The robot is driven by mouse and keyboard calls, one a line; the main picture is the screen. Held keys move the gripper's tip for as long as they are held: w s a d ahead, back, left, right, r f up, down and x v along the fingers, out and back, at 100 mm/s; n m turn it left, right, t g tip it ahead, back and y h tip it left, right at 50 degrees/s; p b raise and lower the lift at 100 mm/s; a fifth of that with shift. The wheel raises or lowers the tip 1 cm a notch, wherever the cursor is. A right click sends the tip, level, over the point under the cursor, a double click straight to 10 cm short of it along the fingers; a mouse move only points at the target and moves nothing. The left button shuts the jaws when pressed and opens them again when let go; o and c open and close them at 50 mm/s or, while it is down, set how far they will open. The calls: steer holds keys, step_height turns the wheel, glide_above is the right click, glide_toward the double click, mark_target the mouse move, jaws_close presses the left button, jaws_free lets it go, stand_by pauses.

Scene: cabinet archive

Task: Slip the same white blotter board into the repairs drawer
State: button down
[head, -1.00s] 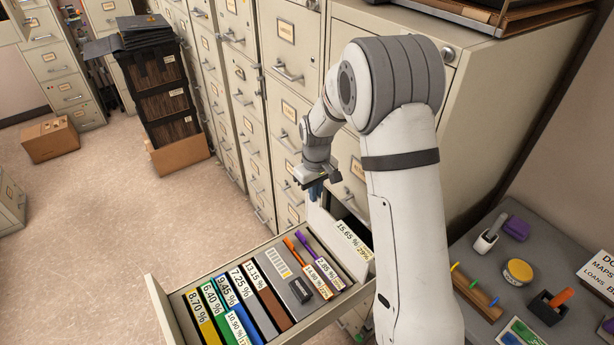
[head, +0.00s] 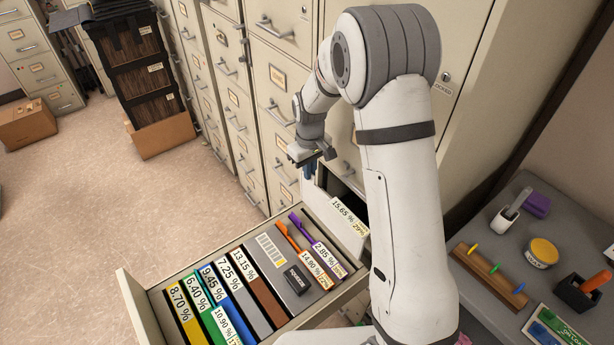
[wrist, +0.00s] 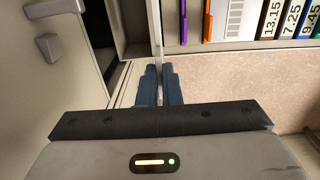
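The white board (head: 320,198) stands on edge at the right end of an open drawer (head: 143,307), with a label reading 15.65 % on its near top edge. My gripper (head: 309,170) is at the board's far upper corner. In the wrist view, the blue fingers of my gripper (wrist: 160,85) are close together, with the board's thin pale edge (wrist: 159,55) between them. The drawer's filed contents show in the wrist view to the right of the board. I cannot tell whether the board's lower edge is inside the drawer. No repairs label is readable.
Coloured folders (head: 213,300), a grey panel with a black block (head: 297,280), and orange and purple strips fill the drawer. Tall cabinets (head: 275,80) stand behind. A grey side table (head: 500,245) with stationery is at right. Open carpet (head: 120,210) lies left.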

mark_target(310, 182)
stand_by(0.4)
steer(key=shift+f+b, duration=1.45)
steer(key=shift+f, duration=0.6)
steer(key=shift+f, duration=0.25)
steer(key=shift+f+b, duration=4.75)
steer(key=shift+f, duration=1.45)
steer(key=c, duration=1.5)
jaws_free()
steer(key=shift+c, duration=0.2)
steer(key=shift+r, duration=0.15)
